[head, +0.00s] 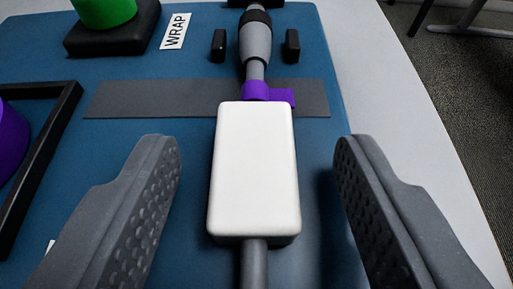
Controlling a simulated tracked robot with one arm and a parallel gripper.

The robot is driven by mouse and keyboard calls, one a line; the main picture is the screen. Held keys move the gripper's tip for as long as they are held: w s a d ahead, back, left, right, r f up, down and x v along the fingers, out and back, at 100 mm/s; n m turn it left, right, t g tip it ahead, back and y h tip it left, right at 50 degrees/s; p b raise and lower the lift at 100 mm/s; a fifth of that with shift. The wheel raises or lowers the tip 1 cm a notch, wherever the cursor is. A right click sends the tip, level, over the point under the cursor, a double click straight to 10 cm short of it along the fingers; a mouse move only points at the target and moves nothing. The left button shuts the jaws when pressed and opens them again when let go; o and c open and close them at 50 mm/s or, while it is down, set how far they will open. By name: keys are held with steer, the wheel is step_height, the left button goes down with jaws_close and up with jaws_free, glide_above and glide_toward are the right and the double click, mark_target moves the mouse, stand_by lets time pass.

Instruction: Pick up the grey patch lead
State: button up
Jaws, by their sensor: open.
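A grey lead runs up the middle of the view, with its grey and black plug end (255,38) at the top, between two small black posts. A purple wrap (268,92) goes around it just above a white box (254,165). The grey cable (254,262) comes out below the box toward me. My gripper (257,165) is open, with one finger on each side of the white box and a gap to both. Whether the fingers are level with the box is hard to tell.
A blue mat (200,65) with a dark grey strip (150,98) lies on a pale table (400,110). A label "WRAP" (175,31), a green spool (103,10) on a black base and a purple object (10,140) by a black frame (45,150) are at left.

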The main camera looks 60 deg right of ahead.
jaws_close()
